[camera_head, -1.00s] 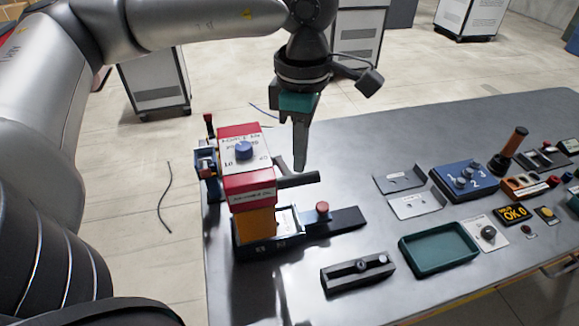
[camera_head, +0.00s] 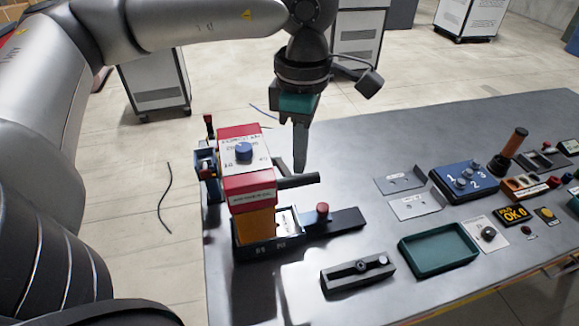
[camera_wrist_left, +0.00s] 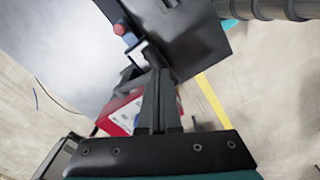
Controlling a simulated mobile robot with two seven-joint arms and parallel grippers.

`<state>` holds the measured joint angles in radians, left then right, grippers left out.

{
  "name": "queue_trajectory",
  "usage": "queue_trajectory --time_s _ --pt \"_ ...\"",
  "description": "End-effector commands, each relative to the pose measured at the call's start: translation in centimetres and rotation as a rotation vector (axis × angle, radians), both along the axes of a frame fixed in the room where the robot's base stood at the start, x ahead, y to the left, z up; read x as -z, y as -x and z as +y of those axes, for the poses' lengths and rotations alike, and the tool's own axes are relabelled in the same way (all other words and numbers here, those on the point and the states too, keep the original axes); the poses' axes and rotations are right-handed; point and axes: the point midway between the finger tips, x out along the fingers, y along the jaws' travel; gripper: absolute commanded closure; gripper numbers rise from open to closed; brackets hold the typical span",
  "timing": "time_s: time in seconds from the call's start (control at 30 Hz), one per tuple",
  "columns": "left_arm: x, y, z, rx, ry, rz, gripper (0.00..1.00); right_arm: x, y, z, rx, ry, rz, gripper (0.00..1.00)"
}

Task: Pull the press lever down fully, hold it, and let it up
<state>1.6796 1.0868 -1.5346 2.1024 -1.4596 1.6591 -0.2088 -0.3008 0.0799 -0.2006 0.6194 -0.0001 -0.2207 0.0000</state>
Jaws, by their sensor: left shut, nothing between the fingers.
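The press (camera_head: 249,190), red and white on an orange column with a blue knob on top, stands at the table's left end. Its black lever (camera_head: 299,181) sticks out to the right, roughly level. My left gripper (camera_head: 300,168) points down, shut and empty, with its tips right at or just above the lever; I cannot tell whether they touch. In the left wrist view the closed fingers (camera_wrist_left: 160,75) reach towards a dark bar, and the red press housing (camera_wrist_left: 122,112) is partly hidden behind them. My right gripper is not in view.
A red button (camera_head: 322,208) sits on the press's dark base arm. In front lie a black slider block (camera_head: 357,273) and a green tray (camera_head: 438,248). Metal brackets (camera_head: 415,205) and a blue numbered box (camera_head: 465,181) stand to the right. The table behind the gripper is clear.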

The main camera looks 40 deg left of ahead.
Motion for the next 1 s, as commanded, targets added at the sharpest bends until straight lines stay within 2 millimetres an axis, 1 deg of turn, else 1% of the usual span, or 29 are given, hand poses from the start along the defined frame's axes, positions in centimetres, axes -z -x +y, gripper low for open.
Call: queue_trajectory --time_s 0.57,1.0 --pt "0.1 0.0 0.0 0.0 0.0 0.0 1.0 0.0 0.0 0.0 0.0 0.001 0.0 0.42" --pt "2.2 0.1 -0.1 0.0 0.0 0.0 1.0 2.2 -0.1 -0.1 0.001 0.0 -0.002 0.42"
